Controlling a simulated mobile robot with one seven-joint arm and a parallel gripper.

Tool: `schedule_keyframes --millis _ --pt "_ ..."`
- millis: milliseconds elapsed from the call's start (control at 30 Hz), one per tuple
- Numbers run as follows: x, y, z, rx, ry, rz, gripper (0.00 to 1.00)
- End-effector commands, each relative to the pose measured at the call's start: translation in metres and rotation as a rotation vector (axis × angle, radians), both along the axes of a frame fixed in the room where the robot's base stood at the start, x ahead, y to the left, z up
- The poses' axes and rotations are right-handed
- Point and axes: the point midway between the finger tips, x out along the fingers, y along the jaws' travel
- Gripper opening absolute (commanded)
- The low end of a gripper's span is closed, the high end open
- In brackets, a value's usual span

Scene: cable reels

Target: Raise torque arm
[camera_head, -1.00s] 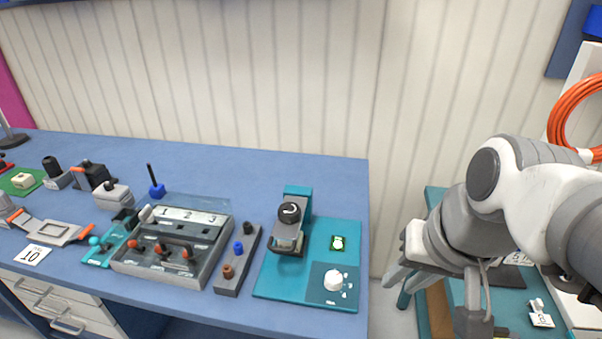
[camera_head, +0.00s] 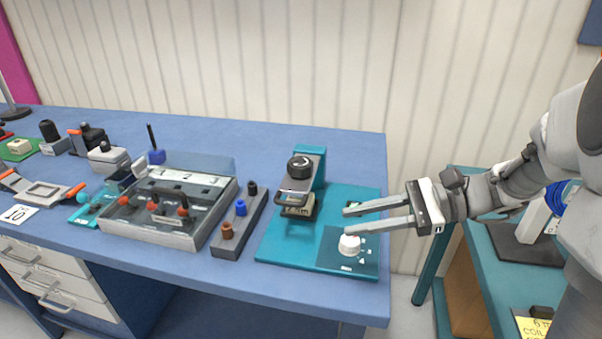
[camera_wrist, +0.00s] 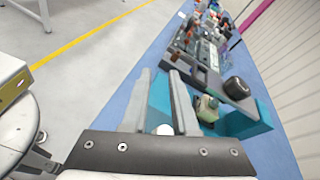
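The torque tester's teal base plate (camera_head: 285,250) lies at the right end of the blue bench. Its dark grey torque arm (camera_head: 293,197) with a black round knob (camera_head: 299,166) sits at the teal post. A white dial (camera_head: 349,244) is at the plate's front right. My gripper (camera_head: 348,221) is open and empty, reaching in from the right above the dial, its fingers pointing left toward the arm but apart from it. In the wrist view, the torque arm (camera_wrist: 222,90) is right of my fingers and the white dial (camera_wrist: 163,130) shows between them. The green display is mostly hidden by a finger.
A grey strip with coloured posts (camera_head: 238,222) and a clear-lidded switch box (camera_head: 170,232) stand left of the plate. Several other fixtures lie farther left. A teal table (camera_head: 500,285) stands at the right, past a gap. The wall is behind.

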Motion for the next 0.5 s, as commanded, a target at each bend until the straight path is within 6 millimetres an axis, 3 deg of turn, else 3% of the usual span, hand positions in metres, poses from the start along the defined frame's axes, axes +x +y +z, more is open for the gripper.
schedule_keyframes --millis 33,200,500 --pt "0.012 -0.006 -0.019 0.056 0.037 -0.034 0.27" --pt "0.043 -0.023 -0.038 0.216 0.115 -0.129 0.27" --pt "0.063 -0.032 -0.047 0.317 0.155 -0.185 0.27"
